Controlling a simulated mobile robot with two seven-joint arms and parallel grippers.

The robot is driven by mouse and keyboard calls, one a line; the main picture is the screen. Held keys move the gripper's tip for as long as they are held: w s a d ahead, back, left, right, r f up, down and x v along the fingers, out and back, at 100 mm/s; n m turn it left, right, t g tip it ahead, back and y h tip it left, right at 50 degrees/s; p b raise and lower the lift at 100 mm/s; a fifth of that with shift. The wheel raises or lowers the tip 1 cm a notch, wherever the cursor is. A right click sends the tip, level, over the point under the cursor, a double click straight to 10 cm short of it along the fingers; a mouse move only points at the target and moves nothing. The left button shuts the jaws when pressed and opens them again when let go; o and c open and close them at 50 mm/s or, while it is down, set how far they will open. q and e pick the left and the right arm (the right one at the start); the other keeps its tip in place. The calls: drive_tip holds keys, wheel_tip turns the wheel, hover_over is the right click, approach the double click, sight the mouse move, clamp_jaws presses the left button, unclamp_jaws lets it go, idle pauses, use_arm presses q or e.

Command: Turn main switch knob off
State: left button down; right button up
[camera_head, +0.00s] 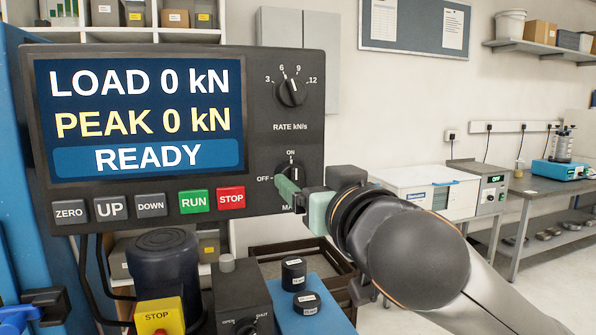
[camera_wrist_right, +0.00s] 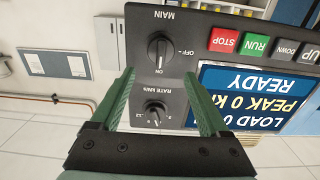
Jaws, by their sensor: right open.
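The main switch knob (camera_wrist_right: 160,48) is a black knob on the dark control panel (camera_head: 180,50), between the marks ON and OFF. In the right wrist view, which sees the panel upside down, its white pointer is turned to ON. In the head view the knob (camera_head: 291,171) is partly hidden by my right gripper (camera_head: 289,192), which comes from the right. My right gripper is open, its two green fingers (camera_wrist_right: 160,72) apart. In the wrist view the knob shows beyond the fingertips, between their lines; contact cannot be told.
The rate knob (camera_head: 292,92) is above the main knob. The RUN button (camera_head: 194,201) and STOP button (camera_head: 231,198) are left of it. Below stand black weights (camera_head: 294,272) on a blue block and a yellow stop box (camera_head: 158,316). Open room lies to the right.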

sight(296, 172)
drive_tip(key=x, duration=0.5)
use_arm(q)
drive_tip(key=shift+s+a+f, duration=0.3)
drive_tip(key=shift+s+a, duration=0.05)
drive_tip(key=shift+s, duration=0.25)
use_arm(e)
drive_tip(key=shift+w+a, duration=0.1)
drive_tip(key=shift+w, duration=0.15)
use_arm(q)
drive_tip(key=shift+r, duration=0.1)
use_arm(e)
drive_tip(key=c, duration=0.5)
clamp_jaws()
use_arm(q)
drive_tip(key=shift+w+r, duration=0.15)
drive_tip(key=shift+w, duration=0.1)
